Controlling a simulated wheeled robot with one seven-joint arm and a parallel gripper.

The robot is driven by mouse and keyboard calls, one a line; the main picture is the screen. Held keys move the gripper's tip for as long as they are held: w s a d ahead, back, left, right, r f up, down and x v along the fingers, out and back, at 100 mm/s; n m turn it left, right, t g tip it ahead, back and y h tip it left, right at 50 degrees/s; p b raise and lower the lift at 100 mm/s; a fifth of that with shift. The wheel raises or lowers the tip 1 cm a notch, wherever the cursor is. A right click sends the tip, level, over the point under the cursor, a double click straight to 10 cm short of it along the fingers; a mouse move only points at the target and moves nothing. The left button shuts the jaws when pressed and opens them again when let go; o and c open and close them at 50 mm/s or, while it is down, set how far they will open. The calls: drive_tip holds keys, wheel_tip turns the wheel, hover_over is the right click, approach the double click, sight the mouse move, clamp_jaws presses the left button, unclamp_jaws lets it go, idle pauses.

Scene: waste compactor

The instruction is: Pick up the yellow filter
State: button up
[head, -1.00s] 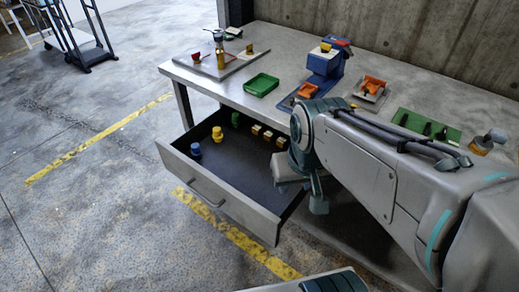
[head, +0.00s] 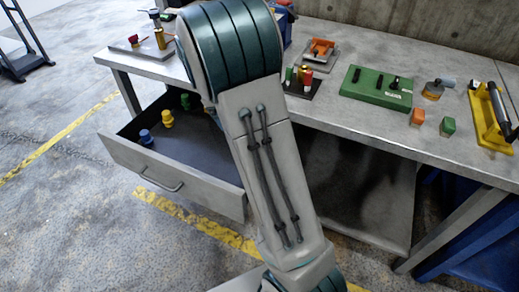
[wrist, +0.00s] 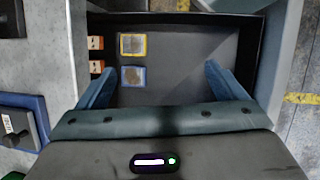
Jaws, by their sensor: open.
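The yellow filter (wrist: 133,44), a small square with a yellow frame and a grey-brown middle, lies in the open drawer (head: 195,190) in the wrist view. A similar blue-framed square (wrist: 132,76) lies just below it there. My gripper (wrist: 159,70) is open and empty, its two fingers apart above the drawer. The yellow filter is beyond the fingertips, left of the middle of the gap, and nothing touches it.
Two small orange-brown blocks (wrist: 96,54) sit left of the filter by the drawer wall. The head view shows a blue piece (head: 146,137) and a yellow piece (head: 167,119) in the drawer. The workbench (head: 350,115) above holds several tools. The drawer's right part is bare in the wrist view.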

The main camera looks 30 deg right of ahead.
drive_tip(key=w+d+f+n+g+h+b, duration=0.1)
drive_tip(key=w+f+n+g+h+b, duration=0.15)
drive_tip(key=w+f, duration=0.45)
drive_tip(key=shift+n+t, duration=0.45)
drive_tip(key=x, duration=0.9)
drive_tip(key=shift+d+f+b, duration=0.15)
drive_tip(key=shift+b, duration=0.2)
drive_tip(key=shift+b+x, duration=0.35)
drive_tip(key=shift+x, duration=2.35)
drive_tip(key=shift+w+d, duration=0.1)
drive_tip(key=shift+w, duration=0.05)
drive_tip(key=c, duration=1.3)
